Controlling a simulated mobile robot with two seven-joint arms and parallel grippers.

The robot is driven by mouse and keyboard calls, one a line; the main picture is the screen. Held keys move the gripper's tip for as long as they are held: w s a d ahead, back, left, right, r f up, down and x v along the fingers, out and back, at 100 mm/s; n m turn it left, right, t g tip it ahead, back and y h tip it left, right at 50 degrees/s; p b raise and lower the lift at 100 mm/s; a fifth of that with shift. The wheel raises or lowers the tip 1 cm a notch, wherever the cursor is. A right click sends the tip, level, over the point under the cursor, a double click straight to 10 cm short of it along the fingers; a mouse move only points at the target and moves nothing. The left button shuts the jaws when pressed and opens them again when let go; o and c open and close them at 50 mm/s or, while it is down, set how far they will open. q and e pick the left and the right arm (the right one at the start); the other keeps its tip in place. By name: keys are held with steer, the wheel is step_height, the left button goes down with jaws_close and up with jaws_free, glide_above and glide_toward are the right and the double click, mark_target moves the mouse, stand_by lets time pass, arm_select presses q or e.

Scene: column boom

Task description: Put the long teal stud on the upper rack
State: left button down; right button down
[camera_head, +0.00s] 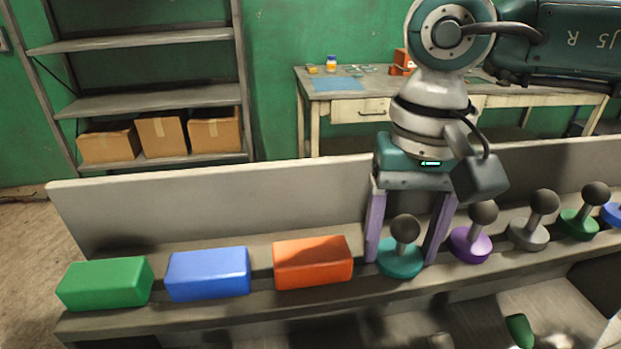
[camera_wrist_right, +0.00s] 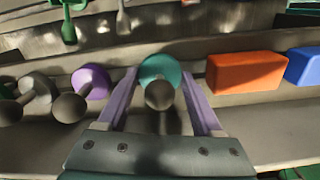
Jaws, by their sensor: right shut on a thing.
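The teal stud (camera_head: 401,263) has a round teal base, a grey stem and a dark ball on top. It is upright at the rack's upper ledge (camera_head: 200,312), between the orange block and the purple stud. My right gripper (camera_head: 400,258) comes down from above, with its two purple fingers on either side of the teal base, shut on it. The right wrist view shows the teal base (camera_wrist_right: 160,68) between the fingertips, with the ball in front of it. Whether its underside touches the ledge cannot be told. My left gripper is not in view.
Left of the teal stud are an orange block (camera_head: 312,262), a blue block (camera_head: 208,273) and a green block (camera_head: 105,283). A purple stud (camera_head: 471,245) stands close on the right, then a grey stud (camera_head: 528,234) and a green stud (camera_head: 579,224). A low back panel (camera_head: 210,205) runs behind.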

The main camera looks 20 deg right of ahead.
steer(key=shift+c, duration=1.6)
jaws_free()
steer(key=shift+r, duration=0.2)
steer(key=shift+r+p, duration=2.35)
steer(key=shift+r, duration=1.25)
steer(key=shift+o, duration=0.2)
steer(key=shift+o, duration=1.4)
